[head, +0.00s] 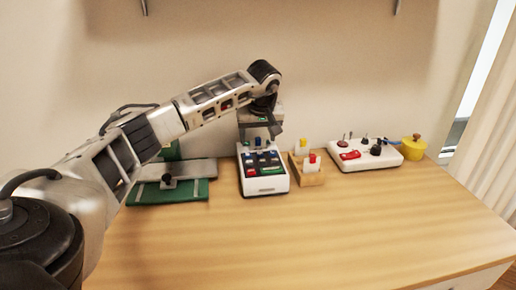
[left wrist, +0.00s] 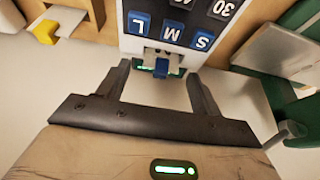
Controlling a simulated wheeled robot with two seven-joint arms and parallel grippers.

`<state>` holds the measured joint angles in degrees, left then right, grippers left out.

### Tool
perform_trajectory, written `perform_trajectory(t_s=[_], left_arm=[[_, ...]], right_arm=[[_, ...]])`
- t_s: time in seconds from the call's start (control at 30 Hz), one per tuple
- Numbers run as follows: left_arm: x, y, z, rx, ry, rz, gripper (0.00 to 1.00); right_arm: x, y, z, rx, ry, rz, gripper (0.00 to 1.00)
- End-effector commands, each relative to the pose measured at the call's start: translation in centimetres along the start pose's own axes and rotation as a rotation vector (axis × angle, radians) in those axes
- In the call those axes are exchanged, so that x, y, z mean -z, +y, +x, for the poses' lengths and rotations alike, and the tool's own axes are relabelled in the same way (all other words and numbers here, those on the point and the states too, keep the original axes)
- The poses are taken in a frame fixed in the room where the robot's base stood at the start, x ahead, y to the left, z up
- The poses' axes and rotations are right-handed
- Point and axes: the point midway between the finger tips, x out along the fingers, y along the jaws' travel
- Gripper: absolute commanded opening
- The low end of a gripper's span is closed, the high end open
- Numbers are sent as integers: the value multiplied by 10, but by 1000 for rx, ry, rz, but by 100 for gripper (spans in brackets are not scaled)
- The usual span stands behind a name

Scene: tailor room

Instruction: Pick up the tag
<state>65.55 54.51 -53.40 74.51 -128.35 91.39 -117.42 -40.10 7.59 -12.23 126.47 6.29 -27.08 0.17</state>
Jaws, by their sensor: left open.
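A small blue piece, which looks like the tag (left wrist: 161,70), sticks out of a slot with green lights in the white keypad device (left wrist: 176,12). My left gripper (left wrist: 158,74) is open, its two fingers on either side of the blue piece and apart from it. In the head view my left gripper (head: 261,128) is at the raised back part of the keypad device (head: 264,184), and the tag cannot be made out there. My right gripper is not in view.
A wooden holder (head: 306,177) with coloured pieces stands right of the device. Farther right are a white control box (head: 352,160) and a yellow pot (head: 413,148). A green-based press (head: 150,194) stands at left. The front of the table (head: 330,235) is clear.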

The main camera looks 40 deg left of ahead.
Motion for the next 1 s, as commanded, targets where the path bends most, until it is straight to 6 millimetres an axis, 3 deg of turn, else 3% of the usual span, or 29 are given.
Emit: perform_trajectory(t_s=[0.17,0.37,0.77,1.0], left_arm=[[0,0,0,0,0,0,65],[0,0,0,0,0,0,18],[2,0,-5,-2,2,-1,14],[19,1,-45,-5,4,-3,14]], right_arm=[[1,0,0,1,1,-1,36],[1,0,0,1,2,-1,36],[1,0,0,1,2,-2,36],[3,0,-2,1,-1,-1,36]])
